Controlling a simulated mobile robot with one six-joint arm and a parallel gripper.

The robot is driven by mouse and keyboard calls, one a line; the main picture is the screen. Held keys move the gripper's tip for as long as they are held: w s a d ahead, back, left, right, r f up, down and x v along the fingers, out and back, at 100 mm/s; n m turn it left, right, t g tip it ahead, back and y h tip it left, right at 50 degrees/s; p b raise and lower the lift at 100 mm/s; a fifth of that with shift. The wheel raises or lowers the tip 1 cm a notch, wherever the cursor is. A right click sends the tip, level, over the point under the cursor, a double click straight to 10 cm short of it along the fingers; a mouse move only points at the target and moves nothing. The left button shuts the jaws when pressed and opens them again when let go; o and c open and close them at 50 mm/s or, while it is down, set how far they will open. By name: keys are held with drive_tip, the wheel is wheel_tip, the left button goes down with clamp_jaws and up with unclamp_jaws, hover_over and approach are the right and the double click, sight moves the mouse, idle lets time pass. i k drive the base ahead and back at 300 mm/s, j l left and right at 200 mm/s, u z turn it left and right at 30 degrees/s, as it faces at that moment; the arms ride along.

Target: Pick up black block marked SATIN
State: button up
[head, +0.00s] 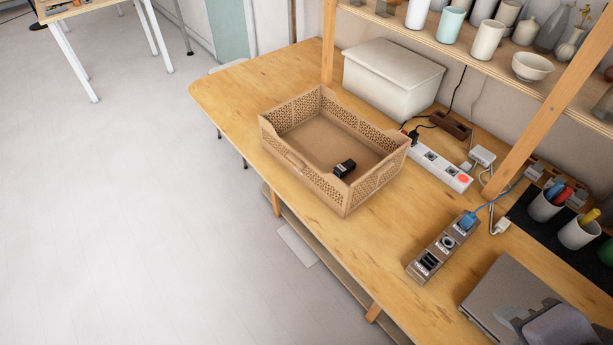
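A small black block (345,168) lies inside the tan crate (283,163), on its floor near the front right wall. There is a pale mark on the block, too small to read, so I cannot tell whether it says SATIN. The crate is open at the top, has perforated walls and stands on the wooden table (232,92). No gripper fingers show in the head view. A grey rounded part at the bottom right corner may be mine.
A white lidded box (392,78) stands behind the crate. A white power strip (436,166) lies to its right. A brown socket strip (440,250), a laptop (505,295) and pen cups (543,207) are further right. A shelf (480,40) with vases overhangs the back.

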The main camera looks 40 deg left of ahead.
sight(341, 170)
drive_tip(key=u, duration=1.4)
drive_tip(key=i+j+z, duration=0.1)
drive_tip(key=i+j, duration=0.3)
drive_tip(key=i, duration=0.15)
drive_tip(key=i+j+z, duration=0.1)
drive_tip(key=i+j, duration=0.3)
drive_tip(key=i, duration=0.1)
